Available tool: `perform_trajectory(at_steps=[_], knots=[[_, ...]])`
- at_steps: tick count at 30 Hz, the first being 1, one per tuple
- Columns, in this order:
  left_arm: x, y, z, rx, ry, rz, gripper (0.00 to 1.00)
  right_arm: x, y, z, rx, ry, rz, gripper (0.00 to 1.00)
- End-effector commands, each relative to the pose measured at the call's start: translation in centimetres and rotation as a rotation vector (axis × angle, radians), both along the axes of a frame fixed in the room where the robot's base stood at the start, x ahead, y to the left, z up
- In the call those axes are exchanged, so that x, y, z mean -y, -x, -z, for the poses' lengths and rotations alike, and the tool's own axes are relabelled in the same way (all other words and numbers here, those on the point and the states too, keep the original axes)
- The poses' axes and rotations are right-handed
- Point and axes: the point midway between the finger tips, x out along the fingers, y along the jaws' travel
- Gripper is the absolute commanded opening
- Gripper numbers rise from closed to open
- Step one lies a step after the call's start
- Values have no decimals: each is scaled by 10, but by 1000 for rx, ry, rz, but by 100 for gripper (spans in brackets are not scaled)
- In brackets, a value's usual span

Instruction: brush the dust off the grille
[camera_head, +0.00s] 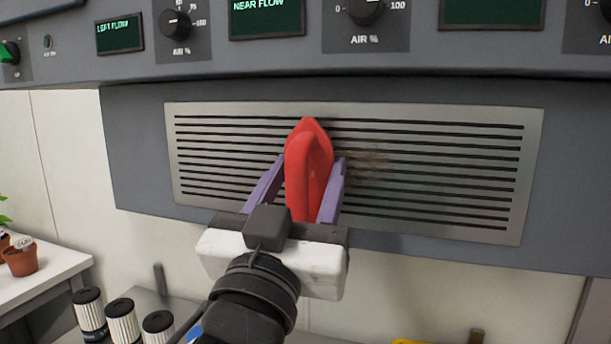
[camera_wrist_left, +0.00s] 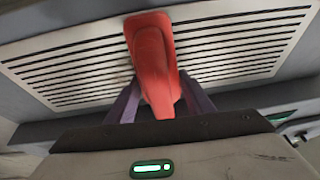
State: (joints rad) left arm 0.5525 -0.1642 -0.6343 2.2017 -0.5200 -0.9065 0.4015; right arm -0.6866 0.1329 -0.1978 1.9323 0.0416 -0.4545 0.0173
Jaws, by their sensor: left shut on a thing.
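A metal grille (camera_head: 440,112) with dark horizontal slots is set in the grey panel below the controls. A brownish dust patch (camera_head: 372,165) shows on it just right of the middle. My left gripper (camera_head: 304,190) has purple fingers and is shut on a red brush (camera_head: 318,160). The brush is held in front of the grille, left of the visible dust. The left wrist view also shows the red brush (camera_wrist_left: 152,55) against the grille (camera_wrist_left: 235,45). Its bristles are hidden, so I cannot tell whether it touches the grille. My right gripper is not in view.
A control panel (camera_head: 215,60) with knobs and green screens juts out above the grille. A white bench (camera_head: 45,275) with a potted plant (camera_head: 20,258) stands at the left. Several cylindrical filters (camera_head: 123,322) stand at the lower left. A yellow thing (camera_head: 408,341) shows at the bottom edge.

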Motion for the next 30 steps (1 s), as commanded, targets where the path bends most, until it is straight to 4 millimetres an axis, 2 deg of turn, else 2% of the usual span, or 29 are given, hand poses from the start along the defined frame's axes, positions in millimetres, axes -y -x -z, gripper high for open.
perform_trajectory(at_steps=[20, 30], knots=[[4, -11, -1, 3, 1, 1, 12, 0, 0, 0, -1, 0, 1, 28], [29, -2, 0, 1, 3, 2, 12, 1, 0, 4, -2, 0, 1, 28]])
